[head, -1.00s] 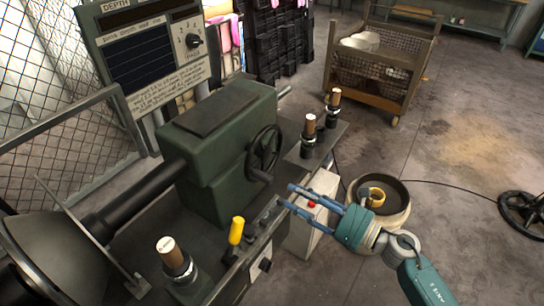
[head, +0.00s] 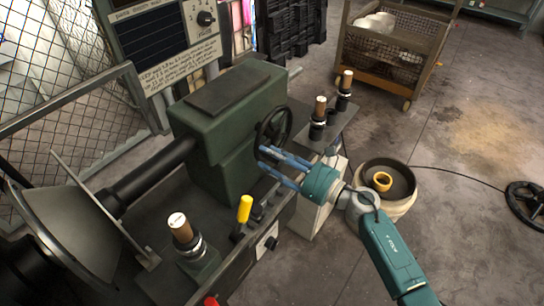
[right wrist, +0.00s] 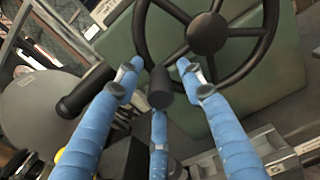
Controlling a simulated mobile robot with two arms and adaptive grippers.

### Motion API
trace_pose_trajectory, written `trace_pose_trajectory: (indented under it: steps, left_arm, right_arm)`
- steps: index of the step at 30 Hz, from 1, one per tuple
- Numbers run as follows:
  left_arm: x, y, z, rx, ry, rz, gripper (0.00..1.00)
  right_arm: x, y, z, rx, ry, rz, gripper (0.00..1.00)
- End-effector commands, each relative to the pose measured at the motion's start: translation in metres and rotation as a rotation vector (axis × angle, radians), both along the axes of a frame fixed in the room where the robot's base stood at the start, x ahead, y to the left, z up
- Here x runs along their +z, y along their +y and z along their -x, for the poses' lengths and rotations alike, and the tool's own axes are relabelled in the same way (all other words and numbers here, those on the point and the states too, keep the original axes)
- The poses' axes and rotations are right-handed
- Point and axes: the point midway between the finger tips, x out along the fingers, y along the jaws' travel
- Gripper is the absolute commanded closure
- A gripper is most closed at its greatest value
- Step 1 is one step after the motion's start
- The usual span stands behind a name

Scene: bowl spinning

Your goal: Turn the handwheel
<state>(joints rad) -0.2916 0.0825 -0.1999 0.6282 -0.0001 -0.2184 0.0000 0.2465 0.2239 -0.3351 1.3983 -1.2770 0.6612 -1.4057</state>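The black handwheel (head: 273,126) is on the end face of the green machine housing (head: 225,120). In the right wrist view the handwheel (right wrist: 207,34) fills the upper part, with its dark handle (right wrist: 160,88) pointing toward the camera. My right gripper (head: 264,158) reaches the lower edge of the wheel in the head view. In the right wrist view its blue fingers (right wrist: 157,82) are spread around the handle, with gaps visible at the sides; contact is not clear. My left gripper is not in view.
A yellow-topped lever (head: 244,209) and a wooden-handled tool (head: 181,230) stand on the machine's near side. Wooden-handled tools (head: 319,108) stand on a shelf behind the wheel. A round tub (head: 402,180) and a mesh cart (head: 391,62) stand on the floor.

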Motion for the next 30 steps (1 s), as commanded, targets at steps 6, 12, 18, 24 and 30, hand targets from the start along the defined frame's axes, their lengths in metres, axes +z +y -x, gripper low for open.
trace_pose_trajectory:
  steps: [6,12,18,24,30]
  left_arm:
    - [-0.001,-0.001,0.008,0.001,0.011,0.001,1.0]
    - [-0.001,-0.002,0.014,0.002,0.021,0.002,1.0]
    - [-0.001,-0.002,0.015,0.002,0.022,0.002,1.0]
    - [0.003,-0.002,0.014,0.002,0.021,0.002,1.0]
    - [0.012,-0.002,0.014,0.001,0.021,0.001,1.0]
  right_arm:
    - [0.0,0.0,0.0,0.0,0.0,0.0,0.67]
    - [0.0,0.0,0.0,0.0,0.0,0.0,1.0]
    - [0.0,0.0,0.0,0.0,0.002,-0.001,1.0]
    - [0.004,0.0,0.0,0.0,0.029,-0.021,1.0]
    - [0.013,-0.001,0.0,0.001,0.113,-0.081,1.0]
